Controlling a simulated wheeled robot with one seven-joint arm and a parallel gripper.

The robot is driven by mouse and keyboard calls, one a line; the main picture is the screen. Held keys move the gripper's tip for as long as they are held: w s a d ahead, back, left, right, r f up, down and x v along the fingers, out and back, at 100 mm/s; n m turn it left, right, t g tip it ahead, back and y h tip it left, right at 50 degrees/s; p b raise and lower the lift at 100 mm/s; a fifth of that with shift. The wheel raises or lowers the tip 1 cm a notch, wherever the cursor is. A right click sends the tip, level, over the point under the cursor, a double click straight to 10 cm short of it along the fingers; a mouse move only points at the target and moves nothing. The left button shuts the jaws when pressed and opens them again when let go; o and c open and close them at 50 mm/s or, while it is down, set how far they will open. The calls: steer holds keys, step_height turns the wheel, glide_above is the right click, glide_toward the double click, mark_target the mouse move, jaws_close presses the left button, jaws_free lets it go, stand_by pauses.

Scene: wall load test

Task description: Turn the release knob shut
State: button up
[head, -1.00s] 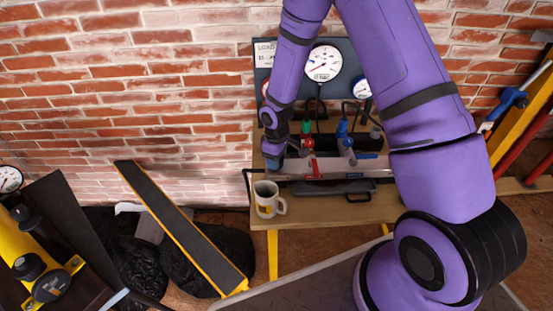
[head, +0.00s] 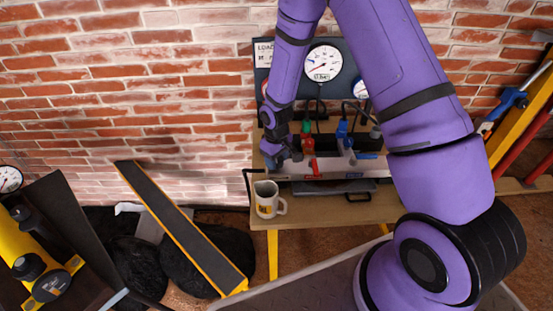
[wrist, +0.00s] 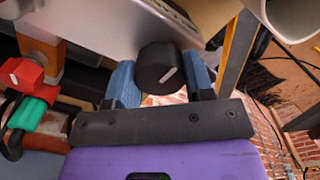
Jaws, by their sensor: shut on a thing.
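The black release knob (wrist: 158,68), with a white pointer mark on its face, sits at the side of a light metal body in the wrist view. My gripper (wrist: 161,82) has its two blue fingertips on either side of the knob, shut on it. In the head view my gripper (head: 279,158) is at the left end of the pale metal pump body (head: 335,169) on the bench. The knob is hidden there behind my gripper. The mark points up and to the right in the wrist view. I cannot tell how far the knob is turned.
A mug (head: 267,201) stands on the bench (head: 350,211) just in front of my gripper. Red (head: 309,153) and blue (head: 343,138) valve fittings stand right of it. A dial gauge (head: 322,63) is on the panel behind. A black-topped yellow beam (head: 180,227) leans at left.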

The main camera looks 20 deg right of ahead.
steer(key=o, duration=0.9)
step_height(320, 180, up, 11)
steer(key=shift+f, duration=0.1)
stand_by(0.3)
